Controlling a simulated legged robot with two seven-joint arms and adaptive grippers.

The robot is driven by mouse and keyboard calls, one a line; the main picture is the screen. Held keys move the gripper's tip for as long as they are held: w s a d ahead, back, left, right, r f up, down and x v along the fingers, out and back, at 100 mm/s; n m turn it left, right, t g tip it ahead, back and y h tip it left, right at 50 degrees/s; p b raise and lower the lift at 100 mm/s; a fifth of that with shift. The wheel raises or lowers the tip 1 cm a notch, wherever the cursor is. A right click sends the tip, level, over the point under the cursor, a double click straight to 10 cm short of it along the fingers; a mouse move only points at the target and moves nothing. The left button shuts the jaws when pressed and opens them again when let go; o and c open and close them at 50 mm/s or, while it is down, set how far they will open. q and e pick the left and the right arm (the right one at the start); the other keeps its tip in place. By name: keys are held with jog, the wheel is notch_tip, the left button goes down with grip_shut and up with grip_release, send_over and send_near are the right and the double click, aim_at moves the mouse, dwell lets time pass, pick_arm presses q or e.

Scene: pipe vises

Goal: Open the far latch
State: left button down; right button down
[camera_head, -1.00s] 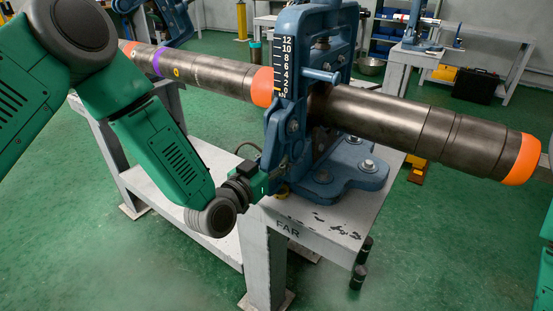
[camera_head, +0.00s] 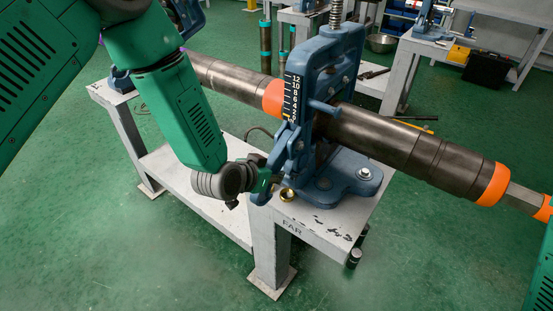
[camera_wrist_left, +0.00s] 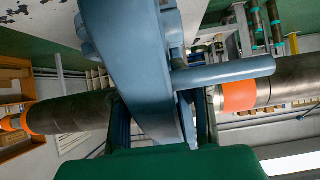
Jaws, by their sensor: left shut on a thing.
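The far vise (camera_head: 340,70) is a blue frame with a number scale, bolted to a grey bench marked FAR. A dark pipe (camera_head: 385,135) with orange bands passes through it. The far latch (camera_head: 287,152) is a blue lever on the vise's near-left side, its lower end angled out to the left. My left gripper (camera_head: 268,183) is at this latch. In the left wrist view the fingers (camera_wrist_left: 165,125) are on either side of the blue latch (camera_wrist_left: 140,55), shut on it. Part of the contact is hidden by the fingers and the green gripper body. My right gripper is not in view.
A blue peg (camera_head: 325,106) sticks out beside the scale. A grey bar (camera_head: 524,197) continues past the pipe's right end. Other benches stand behind. Green floor is open at lower left.

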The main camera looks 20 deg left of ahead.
pick_arm(q)
jog(key=shift+s+a+r+g+p, duration=0.15)
jog(key=shift+r+g+p, duration=0.4)
jog(key=shift+p, duration=0.3)
jog(key=shift+f, duration=0.1)
jog(key=c, duration=1.3)
grip_release()
jog(key=shift+f, duration=0.1)
jog(key=shift+c, duration=0.2)
jog(key=shift+s+r, duration=0.2)
jog(key=shift+r, duration=0.05)
jog(key=v, duration=1.1)
jog(key=shift+r, duration=0.1)
